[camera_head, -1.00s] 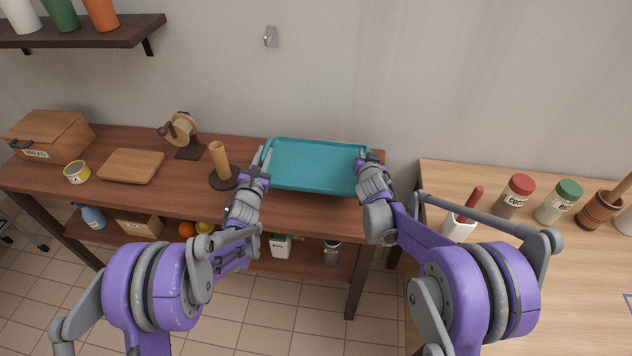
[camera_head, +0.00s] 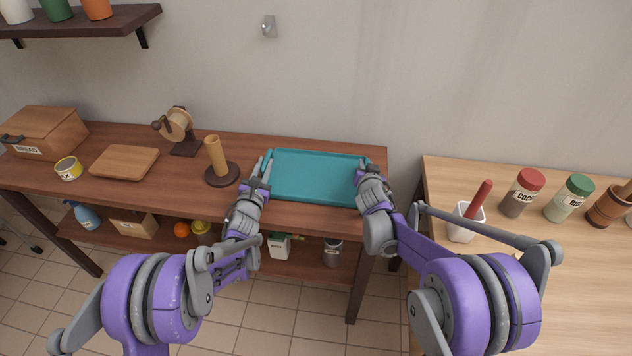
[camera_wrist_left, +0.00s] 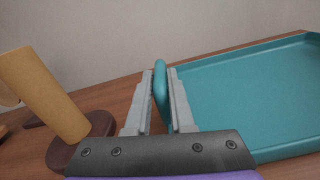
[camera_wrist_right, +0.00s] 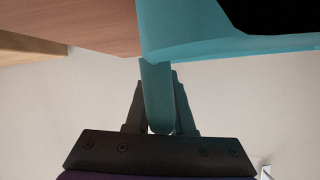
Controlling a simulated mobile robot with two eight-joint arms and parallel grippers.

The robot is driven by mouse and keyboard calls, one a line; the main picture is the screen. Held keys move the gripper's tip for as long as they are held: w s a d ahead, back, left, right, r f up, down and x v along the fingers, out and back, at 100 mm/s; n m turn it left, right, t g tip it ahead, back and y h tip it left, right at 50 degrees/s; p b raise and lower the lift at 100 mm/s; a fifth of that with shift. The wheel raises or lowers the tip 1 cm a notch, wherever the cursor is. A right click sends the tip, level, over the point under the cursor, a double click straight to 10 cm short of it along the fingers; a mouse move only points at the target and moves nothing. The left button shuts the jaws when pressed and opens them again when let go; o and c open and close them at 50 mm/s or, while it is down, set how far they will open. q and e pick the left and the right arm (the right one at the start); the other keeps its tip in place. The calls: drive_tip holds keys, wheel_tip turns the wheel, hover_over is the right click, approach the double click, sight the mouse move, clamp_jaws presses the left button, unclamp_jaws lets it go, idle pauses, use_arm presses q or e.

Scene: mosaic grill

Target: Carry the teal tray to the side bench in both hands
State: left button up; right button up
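The teal tray (camera_head: 316,178) is level at the right end of the dark wood bench (camera_head: 290,212) and appears to rest on its top. My left gripper (camera_head: 262,180) is shut on the tray's left handle, which stands between the fingers in the left wrist view (camera_wrist_left: 160,92). My right gripper (camera_head: 366,178) is shut on the tray's right handle, seen between the fingers in the right wrist view (camera_wrist_right: 157,95). The tray is empty. Its underside contact with the bench is hidden.
A wooden paper-roll stand (camera_head: 216,160) stands close left of the tray. A light wood counter (camera_head: 500,290) with jars stands at the right, across a gap.

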use_arm(q)
drive_tip(key=o, duration=0.4)
drive_tip(key=shift+r, duration=0.1)
use_arm(e)
drive_tip(key=o, duration=0.4)
drive_tip(key=shift+r, duration=0.1)
use_arm(q)
drive_tip(key=s, duration=0.3)
drive_tip(key=s+a, duration=0.1)
drive_tip(key=s, duration=0.3)
drive_tip(key=s+a, duration=0.1)
drive_tip(key=s, duration=0.3)
drive_tip(key=shift+s+a, duration=0.1)
drive_tip(key=shift+s, duration=0.25)
use_arm(e)
drive_tip(key=shift+s, duration=0.15)
drive_tip(key=v, duration=1.2)
